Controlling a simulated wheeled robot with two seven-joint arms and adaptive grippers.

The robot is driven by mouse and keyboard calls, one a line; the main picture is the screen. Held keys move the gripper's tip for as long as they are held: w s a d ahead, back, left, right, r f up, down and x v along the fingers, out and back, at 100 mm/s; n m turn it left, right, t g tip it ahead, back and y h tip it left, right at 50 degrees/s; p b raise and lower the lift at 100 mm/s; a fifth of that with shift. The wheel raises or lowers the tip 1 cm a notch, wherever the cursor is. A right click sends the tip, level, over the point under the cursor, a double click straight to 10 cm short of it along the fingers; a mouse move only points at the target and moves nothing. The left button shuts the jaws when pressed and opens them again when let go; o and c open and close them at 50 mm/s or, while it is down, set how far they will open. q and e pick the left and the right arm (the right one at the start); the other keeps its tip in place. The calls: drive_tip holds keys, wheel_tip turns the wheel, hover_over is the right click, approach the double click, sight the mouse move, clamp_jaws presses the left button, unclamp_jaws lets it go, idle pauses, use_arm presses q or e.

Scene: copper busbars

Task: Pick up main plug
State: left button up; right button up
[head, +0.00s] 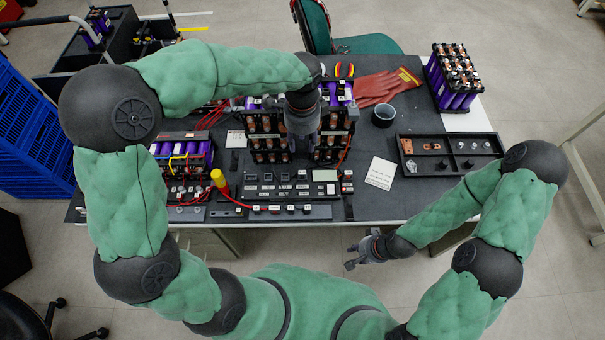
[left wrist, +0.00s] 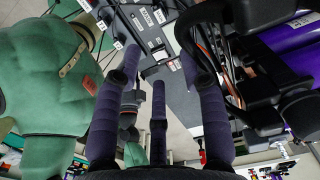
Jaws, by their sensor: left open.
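My left gripper (head: 302,150) reaches down over the middle of the table, between two upright dark racks of copper-topped cells (head: 268,138). In the left wrist view its purple-grey fingers (left wrist: 162,55) are spread, with nothing held between them. Beyond the fingertips lies the grey labelled panel (left wrist: 158,40), which also shows in the head view (head: 265,190). I cannot single out the main plug; the left hand and forearm hide part of the area between the racks. My right gripper (head: 352,257) hangs in front of the table edge, away from the objects; its opening is unclear.
Red gloves (head: 388,86), a dark cup (head: 383,116), a white card (head: 381,172) and a black parts tray (head: 428,163) lie to the right. A purple cell pack (head: 454,78) stands at the back right.

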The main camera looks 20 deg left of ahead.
use_arm(q)
drive_tip(key=m+t+y+p, duration=0.1)
drive_tip(key=m+t+p, duration=0.4)
drive_tip(key=m, duration=1.3)
approach(302, 173)
drive_tip(key=shift+g, duration=0.4)
drive_tip(key=w+f, duration=0.1)
drive_tip(key=w+f+b, duration=0.1)
drive_tip(key=f, duration=0.1)
drive_tip(key=shift+w+f, duration=0.2)
drive_tip(key=shift+f, duration=0.05)
drive_tip(key=b+x, duration=0.3)
drive_tip(key=x, duration=0.2)
drive_tip(key=shift+s+a+f, duration=0.1)
drive_tip(key=shift+a+f, duration=0.05)
drive_tip(key=c, duration=0.9)
